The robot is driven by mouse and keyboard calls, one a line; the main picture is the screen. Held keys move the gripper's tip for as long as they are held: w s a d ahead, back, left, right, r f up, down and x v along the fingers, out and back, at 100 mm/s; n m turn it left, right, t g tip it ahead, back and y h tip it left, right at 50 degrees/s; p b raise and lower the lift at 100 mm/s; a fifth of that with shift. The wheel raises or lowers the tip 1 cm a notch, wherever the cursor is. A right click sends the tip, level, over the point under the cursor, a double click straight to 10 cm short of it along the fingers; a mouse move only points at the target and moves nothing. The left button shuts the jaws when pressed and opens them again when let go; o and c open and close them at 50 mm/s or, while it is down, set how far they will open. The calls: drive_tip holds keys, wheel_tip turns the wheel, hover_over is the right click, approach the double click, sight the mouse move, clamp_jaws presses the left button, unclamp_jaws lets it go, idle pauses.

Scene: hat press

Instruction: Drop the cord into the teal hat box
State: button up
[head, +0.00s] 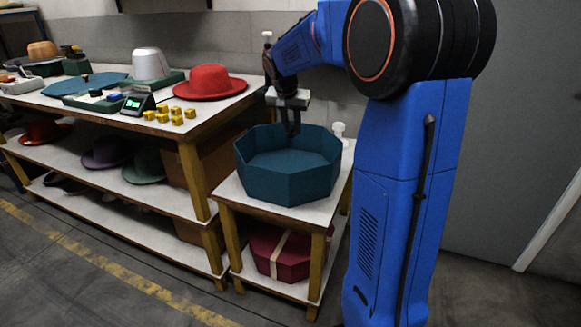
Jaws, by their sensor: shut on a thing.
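The teal hat box (310,185) is an open octagonal box on a small side table (228,190). My gripper (293,131) points down over the box, its fingertips around the height of the far rim in the picture. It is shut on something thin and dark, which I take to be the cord. The cord is too small and dark to tell apart from the fingers. The visible part of the box's inside looks empty; its near inner floor is hidden by the front walls.
A long workbench (60,108) at left holds a red hat (210,83), a white hat block (150,65), yellow blocks (170,114) and a small display device (137,104). A dark red box (280,254) sits on the side table's lower shelf. A small white item (339,130) stands behind the teal box.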

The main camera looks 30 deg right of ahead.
drive_tip(key=shift+f, duration=1.55)
drive_tip(key=o, duration=1.1)
drive_tip(key=shift+c, duration=0.2)
drive_tip(key=shift+r, duration=0.1)
drive_tip(key=v, duration=1.7)
drive_tip(key=shift+a, duration=0.2)
drive_tip(key=shift+s, duration=0.1)
